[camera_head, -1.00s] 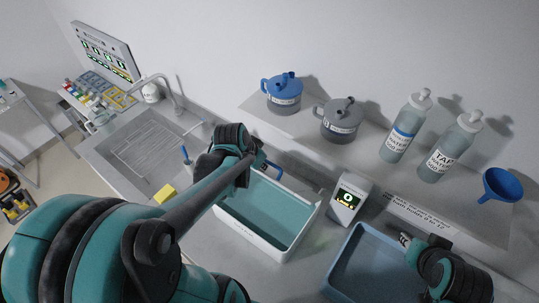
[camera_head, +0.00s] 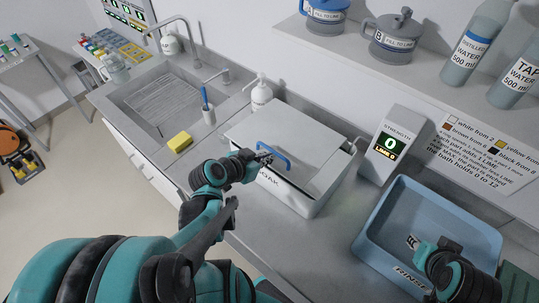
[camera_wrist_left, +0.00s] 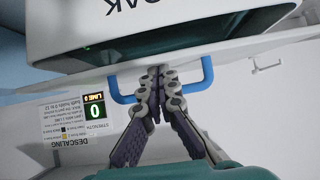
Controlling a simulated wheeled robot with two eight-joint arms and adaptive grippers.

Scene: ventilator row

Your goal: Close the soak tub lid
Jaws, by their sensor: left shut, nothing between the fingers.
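The white soak tub (camera_head: 306,204) stands on the counter, and its grey-white lid (camera_head: 270,124) lies over most of its top. A blue handle (camera_head: 275,153) is near the lid's front edge. In the left wrist view, a dark teal gap (camera_wrist_left: 190,35) shows between the tub's front wall and the lid. My left gripper (camera_head: 268,157) is shut and empty at the handle. Its fingertips (camera_wrist_left: 160,73) are together between the handle's ends, by the lid. My right gripper (camera_head: 413,242) is over the blue rinse tray (camera_head: 376,213), and its jaw state is unclear.
A strength meter (camera_head: 391,146) stands right of the tub. A soap bottle (camera_head: 261,95), brush cup (camera_head: 208,115) and yellow sponge (camera_head: 180,142) are to the left, by the sink (camera_head: 157,96). A shelf (camera_head: 365,52) with jugs and bottles runs behind.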

